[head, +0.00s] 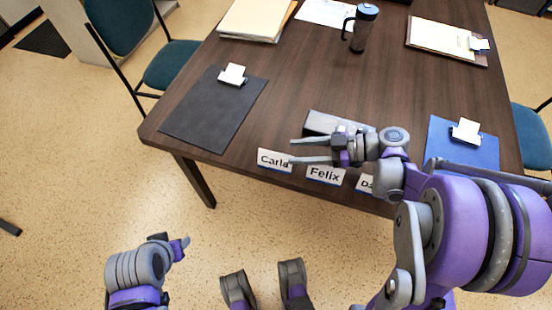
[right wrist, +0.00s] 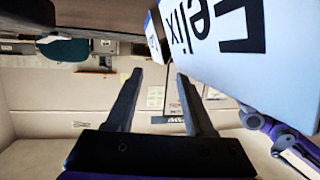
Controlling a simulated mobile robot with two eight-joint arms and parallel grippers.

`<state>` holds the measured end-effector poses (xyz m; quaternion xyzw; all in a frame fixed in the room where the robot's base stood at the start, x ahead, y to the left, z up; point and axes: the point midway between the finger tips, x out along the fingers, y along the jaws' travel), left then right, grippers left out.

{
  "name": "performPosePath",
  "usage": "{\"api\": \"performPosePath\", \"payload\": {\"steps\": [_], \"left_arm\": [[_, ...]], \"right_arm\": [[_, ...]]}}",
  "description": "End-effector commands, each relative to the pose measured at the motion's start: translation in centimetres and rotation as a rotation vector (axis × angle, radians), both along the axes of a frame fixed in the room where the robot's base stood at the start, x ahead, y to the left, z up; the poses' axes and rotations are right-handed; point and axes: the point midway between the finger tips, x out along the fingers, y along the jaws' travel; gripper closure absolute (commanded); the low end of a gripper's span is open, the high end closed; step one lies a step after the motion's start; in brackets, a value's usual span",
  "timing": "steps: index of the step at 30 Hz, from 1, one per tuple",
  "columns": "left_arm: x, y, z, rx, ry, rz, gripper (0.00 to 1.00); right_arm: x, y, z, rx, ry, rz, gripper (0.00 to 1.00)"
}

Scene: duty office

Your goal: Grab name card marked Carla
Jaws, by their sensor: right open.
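The white name card marked Carla (head: 272,159) stands at the table's front edge, leftmost in a row. The Felix card (head: 325,175) is just right of it, then a partly hidden card starting "Da" (head: 365,184). My right gripper (head: 291,151) is open and empty, pointing left, its lower fingertip overlapping the Carla card's right end in the head view; contact cannot be told. In the right wrist view, the Felix card (right wrist: 245,45) looms close and a smaller card edge (right wrist: 154,38), probably Carla's, shows beyond the open fingers. My left gripper (head: 182,245) is low, off the table.
Teal chairs (head: 170,65) flank the table. Table space left of the Carla card is clear.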

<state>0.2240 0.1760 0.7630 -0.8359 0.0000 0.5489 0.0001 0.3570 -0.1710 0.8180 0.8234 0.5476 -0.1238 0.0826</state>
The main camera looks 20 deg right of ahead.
Motion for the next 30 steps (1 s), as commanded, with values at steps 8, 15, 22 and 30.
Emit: {"api": "performPosePath", "payload": {"steps": [8, 15, 22, 30], "left_arm": [[0.1, 0.0, -1.1, 0.0, 0.004, 0.0, 0.5], [0.1, 0.0, -1.2, 0.0, 0.004, 0.0, 0.5], [0.1, 0.0, -1.2, 0.0, 0.004, 0.0, 0.5], [0.1, 0.0, -1.2, 0.0, 0.004, 0.0, 0.5]], "right_arm": [[1.6, 3.3, -1.6, 0.0, 0.0, 0.004, 0.47], [2.0, 4.3, -1.8, -0.001, 0.001, 0.0, 0.47], [2.0, 4.2, -1.8, -0.001, 0.001, 0.0, 0.65], [2.0, 4.2, -1.8, -0.001, 0.001, -0.001, 1.0]]}}
